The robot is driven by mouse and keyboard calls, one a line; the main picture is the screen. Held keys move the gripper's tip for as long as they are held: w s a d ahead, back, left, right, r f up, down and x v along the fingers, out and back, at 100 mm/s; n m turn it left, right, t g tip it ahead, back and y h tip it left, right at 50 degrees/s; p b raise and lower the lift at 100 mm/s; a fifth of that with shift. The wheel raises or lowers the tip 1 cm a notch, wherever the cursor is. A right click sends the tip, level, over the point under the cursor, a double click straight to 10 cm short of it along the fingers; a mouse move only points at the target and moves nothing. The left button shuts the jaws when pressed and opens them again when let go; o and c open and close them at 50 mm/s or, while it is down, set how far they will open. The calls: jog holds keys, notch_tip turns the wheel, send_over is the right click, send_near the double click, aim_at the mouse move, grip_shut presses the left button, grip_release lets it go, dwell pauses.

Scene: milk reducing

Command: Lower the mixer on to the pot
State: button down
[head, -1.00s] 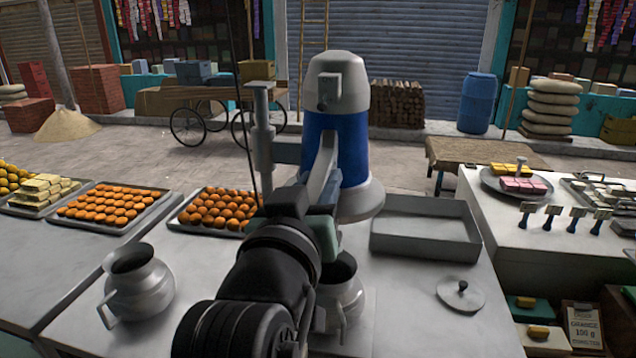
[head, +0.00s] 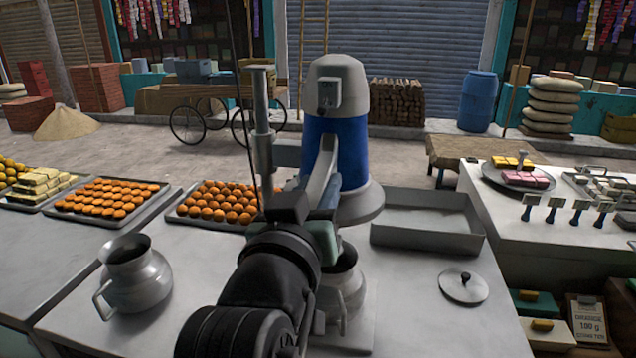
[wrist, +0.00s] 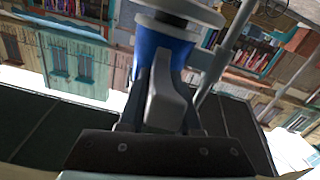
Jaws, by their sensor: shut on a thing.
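The mixer (head: 338,150) has a grey domed top, a blue body and a flared grey base, and hangs on an upright grey column (head: 262,135). My gripper (head: 316,208) is shut on the mixer's grey handle (wrist: 168,95), with dark fingers on both sides of it in the wrist view. The mixer's blue body (wrist: 160,50) shows just beyond the handle. The metal pot (head: 347,288) stands on the counter below the mixer's base, partly hidden by my arm. The mixer's flared base looks close above the pot's rim; my arm hides whether they touch.
A second metal pot (head: 135,275) stands at the left of the counter. Trays of orange sweets (head: 105,199) lie behind it. An empty metal tray (head: 430,240) is to the right of the mixer, and a lid (head: 463,286) lies in front of it.

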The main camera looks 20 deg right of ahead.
notch_tip(320, 180, down, 12)
jog(key=b, duration=0.8)
jog(key=shift+f, duration=0.25)
jog(key=c, duration=0.8)
grip_release()
jog(key=shift+c, duration=0.2)
jog(key=shift+o, duration=1.1)
jog(key=shift+r, duration=0.1)
jog(key=shift+s+a, duration=0.1)
